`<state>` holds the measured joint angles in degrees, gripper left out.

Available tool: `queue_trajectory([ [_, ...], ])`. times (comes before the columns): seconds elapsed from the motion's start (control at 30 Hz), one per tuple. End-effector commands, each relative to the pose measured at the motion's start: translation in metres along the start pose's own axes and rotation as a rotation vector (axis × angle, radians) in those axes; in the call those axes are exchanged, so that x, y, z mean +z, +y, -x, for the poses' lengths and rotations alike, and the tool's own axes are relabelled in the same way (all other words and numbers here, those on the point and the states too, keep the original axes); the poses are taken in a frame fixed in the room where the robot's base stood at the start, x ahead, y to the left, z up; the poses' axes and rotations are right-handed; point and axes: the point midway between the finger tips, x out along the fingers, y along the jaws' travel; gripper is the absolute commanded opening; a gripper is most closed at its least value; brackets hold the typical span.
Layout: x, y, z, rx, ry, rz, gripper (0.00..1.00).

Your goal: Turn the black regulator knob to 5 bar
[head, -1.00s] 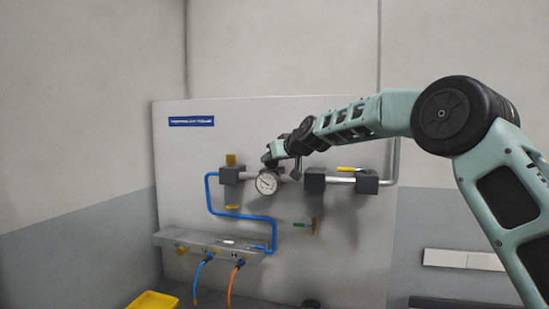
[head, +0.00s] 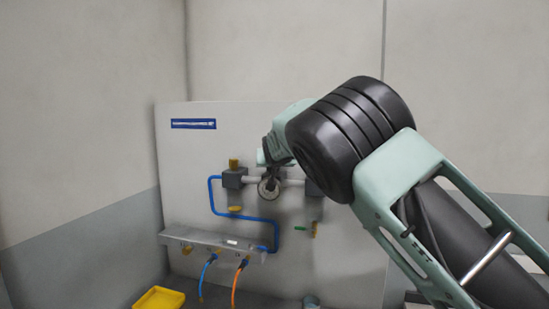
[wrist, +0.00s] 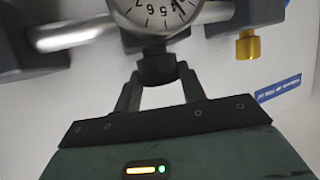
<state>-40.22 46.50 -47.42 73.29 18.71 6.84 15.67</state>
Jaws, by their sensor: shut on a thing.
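The black regulator knob (wrist: 157,68) sits in the middle of the wrist view, below the round white pressure gauge (wrist: 152,14) in that picture. My gripper (wrist: 156,82) is shut on the knob, one finger on each side. The gauge is cut off by the top edge and its numerals appear upside down. A dark needle part shows at its upper right, but I cannot read its value surely. In the head view the gauge (head: 268,192) is partly covered by my gripper (head: 271,182), and the knob is hidden.
Grey pipe blocks flank the gauge; the left one (head: 234,178) has a brass fitting (head: 234,163). A blue pipe (head: 211,196) runs to a grey manifold (head: 205,240) with blue and orange hoses. A yellow bin (head: 158,300) stands below. My arm covers the right side.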

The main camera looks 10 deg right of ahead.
Motion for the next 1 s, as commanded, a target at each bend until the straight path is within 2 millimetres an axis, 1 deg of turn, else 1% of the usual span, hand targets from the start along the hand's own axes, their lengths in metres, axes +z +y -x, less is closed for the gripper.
queue_trajectory([
  [0.07, -0.0003, -0.0046, 0.0009, 0.035, -0.001, -0.007, 0.18],
  [0.37, -0.0002, -0.0062, -0.0003, 0.198, 0.003, -0.072, 0.18],
  [0.7, -0.0007, -0.0079, -0.0023, 0.422, 0.000, -0.168, 0.18],
  [1.0, -0.0003, -0.0087, -0.0032, 0.538, -0.002, -0.220, 0.18],
])
